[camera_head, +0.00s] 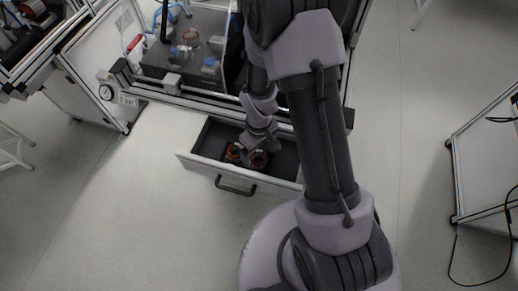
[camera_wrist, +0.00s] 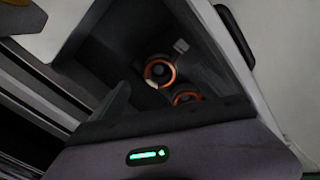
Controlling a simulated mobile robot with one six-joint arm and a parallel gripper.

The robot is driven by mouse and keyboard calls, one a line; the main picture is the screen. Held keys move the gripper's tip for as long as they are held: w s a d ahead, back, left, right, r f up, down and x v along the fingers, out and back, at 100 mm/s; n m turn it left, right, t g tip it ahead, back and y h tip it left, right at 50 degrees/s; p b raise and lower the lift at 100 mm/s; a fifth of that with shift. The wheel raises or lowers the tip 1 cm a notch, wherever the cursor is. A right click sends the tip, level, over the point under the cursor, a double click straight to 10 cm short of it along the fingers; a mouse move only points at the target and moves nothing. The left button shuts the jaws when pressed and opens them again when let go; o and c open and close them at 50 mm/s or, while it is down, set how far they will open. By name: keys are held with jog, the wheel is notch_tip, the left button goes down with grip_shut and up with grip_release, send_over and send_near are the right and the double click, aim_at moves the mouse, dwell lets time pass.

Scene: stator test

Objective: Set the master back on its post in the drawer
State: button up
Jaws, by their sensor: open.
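The drawer (camera_head: 190,158) is pulled open below the bench. Two copper-wound ring parts show inside it, one at the left (camera_head: 234,152) and one at the right (camera_head: 258,160). In the wrist view the same kind of rings show as one fuller ring (camera_wrist: 159,71) and one partly cut off by my gripper's body (camera_wrist: 186,98). I cannot tell which is the master, and no post is clearly visible. My gripper (camera_head: 249,147) is open and reaches down over the drawer, close to the rings. Whether it touches either ring is hidden.
A small pale tag (camera_wrist: 181,46) is beside the fuller ring. The drawer's front carries a dark handle (camera_head: 236,186). On the bench above, another copper ring (camera_head: 190,37) sits among blue-topped parts. The floor (camera_head: 120,215) left of the drawer is clear.

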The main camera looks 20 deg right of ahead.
notch_tip(320, 180, up, 17)
jog(key=p, duration=0.6)
jog(key=shift+r+p, duration=0.2)
jog(key=shift+p, duration=0.2)
jog(key=shift+r, duration=0.1)
